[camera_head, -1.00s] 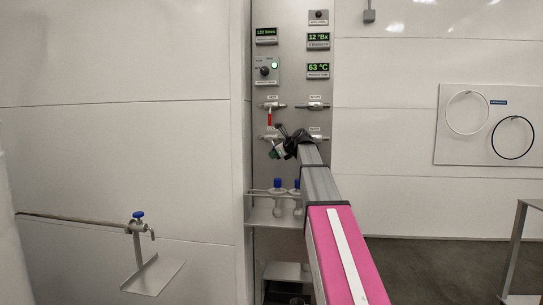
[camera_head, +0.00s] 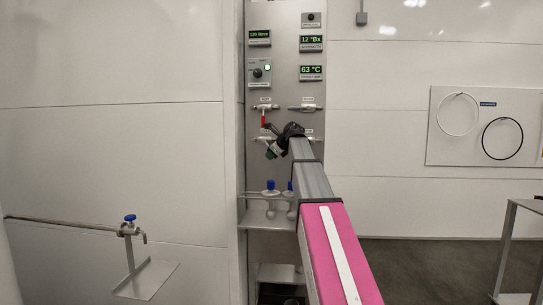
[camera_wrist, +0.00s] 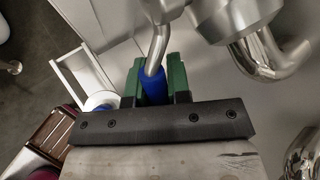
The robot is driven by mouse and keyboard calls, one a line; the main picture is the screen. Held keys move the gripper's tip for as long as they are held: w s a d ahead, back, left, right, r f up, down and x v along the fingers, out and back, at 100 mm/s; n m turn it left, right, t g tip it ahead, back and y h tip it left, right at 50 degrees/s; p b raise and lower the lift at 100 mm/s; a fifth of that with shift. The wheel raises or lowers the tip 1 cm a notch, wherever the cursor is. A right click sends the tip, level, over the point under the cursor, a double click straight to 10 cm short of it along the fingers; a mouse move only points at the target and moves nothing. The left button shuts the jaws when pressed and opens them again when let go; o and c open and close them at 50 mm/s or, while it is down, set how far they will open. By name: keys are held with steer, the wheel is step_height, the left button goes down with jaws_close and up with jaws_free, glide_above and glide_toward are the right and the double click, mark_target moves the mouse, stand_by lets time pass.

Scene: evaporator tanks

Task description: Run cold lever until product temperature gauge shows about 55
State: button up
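The product temperature gauge (camera_head: 311,72) on the steel panel in the head view reads 63 °C. The cold lever's blue handle (camera_wrist: 154,90) shows in the wrist view, on a bent metal stem. My gripper (camera_wrist: 157,85) has its green fingers on both sides of this blue handle and appears closed on it. In the head view my gripper (camera_head: 272,150) is at the panel's lower valve row, and the cold lever is hidden there behind it. A red-handled lever (camera_head: 264,121) hangs down just above it.
A blue-handled tap (camera_head: 130,225) stands at the left. A hose board (camera_head: 488,126) hangs at the right.

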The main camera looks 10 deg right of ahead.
steer(key=o, duration=0.4)
steer(key=shift+s, duration=0.1)
steer(key=v, duration=1)
steer(key=shift+s+d+r, duration=0.15)
steer(key=shift+d+r, duration=0.05)
steer(key=shift+r, duration=0.05)
